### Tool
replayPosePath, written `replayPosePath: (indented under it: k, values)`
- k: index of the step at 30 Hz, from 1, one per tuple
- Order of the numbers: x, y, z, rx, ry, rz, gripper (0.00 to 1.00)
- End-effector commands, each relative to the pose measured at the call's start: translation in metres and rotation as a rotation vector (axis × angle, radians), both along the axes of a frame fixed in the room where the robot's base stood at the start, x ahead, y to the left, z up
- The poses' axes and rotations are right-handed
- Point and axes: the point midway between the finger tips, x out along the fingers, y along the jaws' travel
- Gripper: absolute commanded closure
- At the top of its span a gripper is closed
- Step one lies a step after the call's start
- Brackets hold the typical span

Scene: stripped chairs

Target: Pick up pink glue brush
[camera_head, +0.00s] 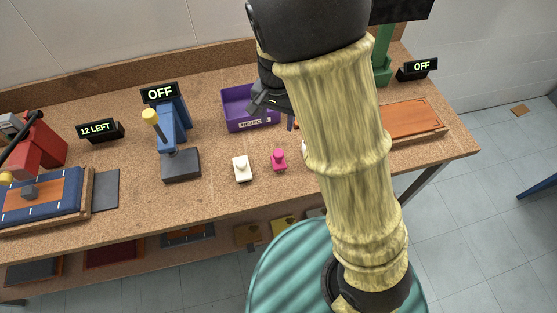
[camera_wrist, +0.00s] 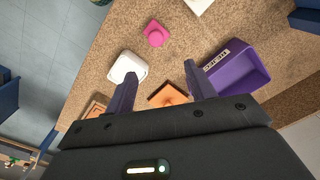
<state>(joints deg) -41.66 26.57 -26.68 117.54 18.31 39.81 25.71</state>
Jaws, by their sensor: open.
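The pink glue brush (camera_head: 279,159) stands on the cork-coloured bench top, left of my arm in the head view. It also shows near the top of the wrist view (camera_wrist: 155,33), beyond my fingertips. My gripper (camera_wrist: 160,70) is open, with nothing between its fingers. In the head view, dark gripper parts (camera_head: 266,98) show over the purple bin, and my arm hides the rest. The gripper is apart from the pink brush.
A white piece (camera_head: 242,168) stands left of the brush; another white piece (camera_wrist: 128,68) is by my left finger in the wrist view. The purple bin (camera_head: 236,123) is behind. A blue press (camera_head: 180,165) stands left, an orange board (camera_head: 415,122) right.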

Motion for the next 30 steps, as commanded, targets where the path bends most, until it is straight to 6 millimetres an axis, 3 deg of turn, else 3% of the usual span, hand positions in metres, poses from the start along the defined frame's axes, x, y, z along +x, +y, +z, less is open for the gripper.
replayPosePath:
  k: [18, 30]
  values:
    - [-0.001, -0.001, -0.105, -0.001, 0.003, -0.001, 0.45]
    - [-0.001, -0.001, -0.111, -0.001, 0.001, 0.000, 0.45]
